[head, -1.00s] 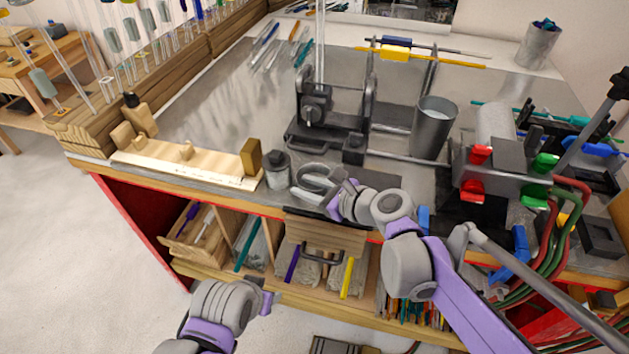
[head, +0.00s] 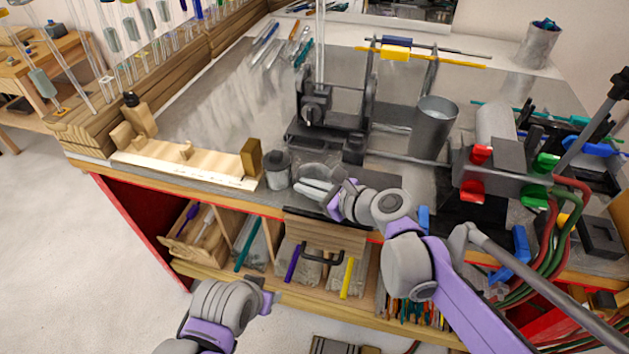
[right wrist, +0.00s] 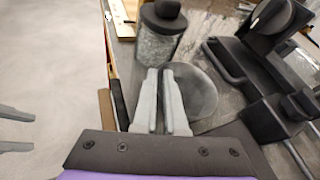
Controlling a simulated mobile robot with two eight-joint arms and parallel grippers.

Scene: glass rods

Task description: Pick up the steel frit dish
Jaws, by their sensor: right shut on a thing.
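The steel frit dish (head: 313,171) is a shallow, round grey dish near the front edge of the bench. It also shows in the right wrist view (right wrist: 203,92), just right of the fingers. My right gripper (head: 306,186) is shut on the dish's near side, and its fingers hide part of the rim. In the right wrist view my right fingers (right wrist: 160,75) are close together against the dish. Whether the dish is clear of the bench I cannot tell. My left gripper (head: 272,293) is low in front of the bench, open and empty.
A dark-lidded glass jar (head: 277,170) stands close left of the dish. A black metal stand (head: 330,118) is behind it, and a steel beaker (head: 433,128) is back right. A wooden rack (head: 185,162) lies left. The bench's middle left is clear.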

